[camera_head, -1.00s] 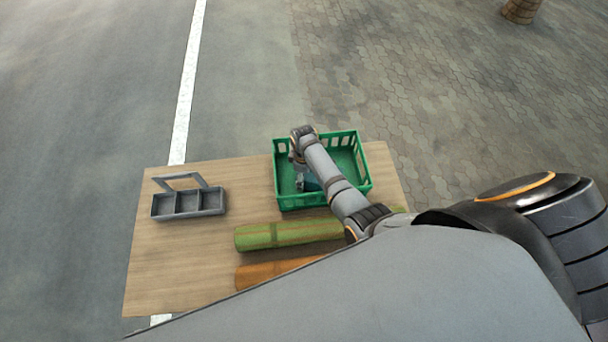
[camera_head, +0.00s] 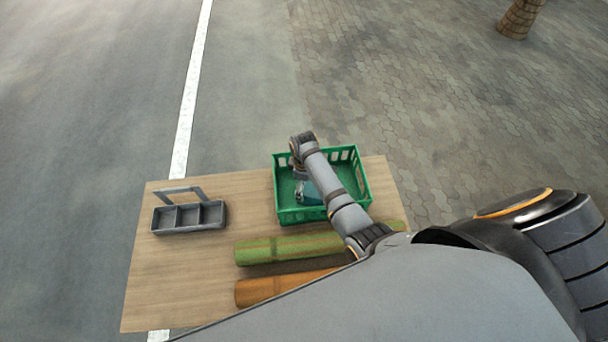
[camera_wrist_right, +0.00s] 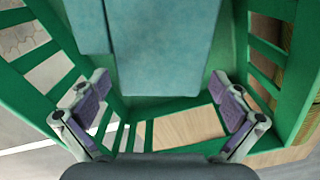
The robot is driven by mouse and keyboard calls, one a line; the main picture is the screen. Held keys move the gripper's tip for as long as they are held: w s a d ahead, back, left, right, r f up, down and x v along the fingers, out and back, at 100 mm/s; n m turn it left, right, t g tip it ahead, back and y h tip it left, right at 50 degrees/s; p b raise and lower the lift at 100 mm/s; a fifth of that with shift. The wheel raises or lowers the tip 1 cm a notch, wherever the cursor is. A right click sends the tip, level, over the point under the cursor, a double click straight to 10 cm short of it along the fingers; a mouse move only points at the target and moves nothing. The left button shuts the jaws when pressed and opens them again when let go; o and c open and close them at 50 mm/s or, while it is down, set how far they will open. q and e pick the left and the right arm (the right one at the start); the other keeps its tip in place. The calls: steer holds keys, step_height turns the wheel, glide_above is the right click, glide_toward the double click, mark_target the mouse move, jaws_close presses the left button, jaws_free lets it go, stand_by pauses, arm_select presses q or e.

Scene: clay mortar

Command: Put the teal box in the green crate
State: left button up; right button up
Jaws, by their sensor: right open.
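The green crate (camera_head: 288,217) stands on the table's far right part. The teal box (camera_head: 311,189) is inside it, largely hidden by my right arm in the head view. In the right wrist view the teal box (camera_wrist_right: 165,55) shows large and close, its near edge running along the crate's green wall (camera_wrist_right: 272,70). My right gripper (camera_head: 301,200) is over the crate. In the wrist view this gripper (camera_wrist_right: 160,120) has its fingers spread wide with nothing between them, apart from the box. My left gripper is out of view.
A grey compartment tray with a handle (camera_head: 189,216) stands on the wooden table (camera_head: 180,275) at left. A green cylinder (camera_head: 285,248) and an orange cylinder (camera_head: 280,287) lie in front of the crate. Bare table lies between tray and crate.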

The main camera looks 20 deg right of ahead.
step_height(320, 180, up, 8)
steer(key=shift+f, duration=0.1)
stand_by(0.5)
